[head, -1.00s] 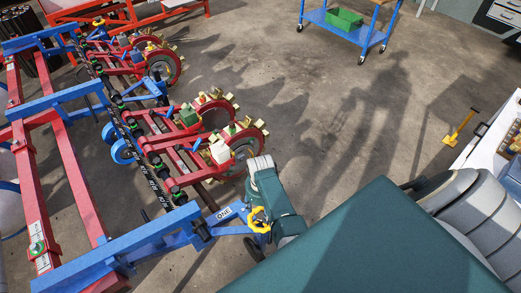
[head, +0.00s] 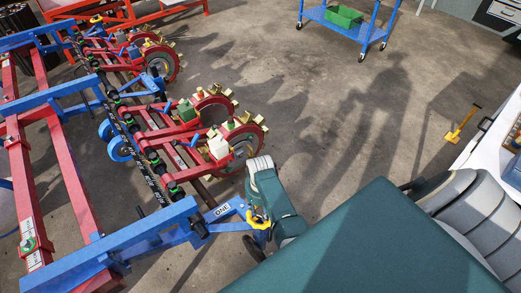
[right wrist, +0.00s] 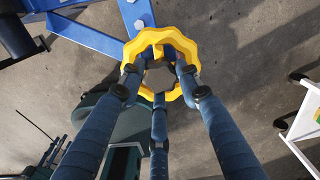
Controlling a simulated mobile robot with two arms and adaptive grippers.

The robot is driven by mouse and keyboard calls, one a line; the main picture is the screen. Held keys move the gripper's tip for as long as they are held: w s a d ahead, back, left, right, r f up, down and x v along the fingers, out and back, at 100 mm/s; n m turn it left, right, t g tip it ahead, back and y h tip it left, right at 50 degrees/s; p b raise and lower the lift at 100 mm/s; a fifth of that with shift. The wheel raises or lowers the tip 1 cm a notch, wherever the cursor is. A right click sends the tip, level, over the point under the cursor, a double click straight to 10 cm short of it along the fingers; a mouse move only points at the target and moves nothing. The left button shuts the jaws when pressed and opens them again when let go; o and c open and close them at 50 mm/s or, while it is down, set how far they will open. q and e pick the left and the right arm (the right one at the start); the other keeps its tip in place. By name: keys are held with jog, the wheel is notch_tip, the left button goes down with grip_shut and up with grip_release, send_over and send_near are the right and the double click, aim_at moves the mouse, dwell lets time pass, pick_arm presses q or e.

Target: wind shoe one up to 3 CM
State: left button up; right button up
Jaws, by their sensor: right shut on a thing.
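A blue arm marked ONE (head: 222,209) sticks out of the planter's near end. A yellow scalloped handwheel (head: 258,220) is at its outer end; it shows larger in the right wrist view (right wrist: 136,50). My right gripper (right wrist: 160,78) has its three blue fingers shut around the handwheel's rim. In the head view the gripper (head: 261,208) comes from the lower right and partly covers the wheel. A white scale with a green marker (head: 29,243) is on the red beam at lower left; its figures are too small to read. My left gripper is not in view.
The red and blue planter (head: 95,245) fills the left side, with several brass-toothed wheels. A blue cart (head: 325,20) with a green bin (head: 345,17) stands at the back. A white table (head: 490,145) is at right.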

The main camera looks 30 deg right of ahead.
jog(key=shift+w+a+r+n+p, duration=0.1)
jog(key=shift+w+r+n+p, duration=0.1)
jog(key=shift+n+p, duration=0.3)
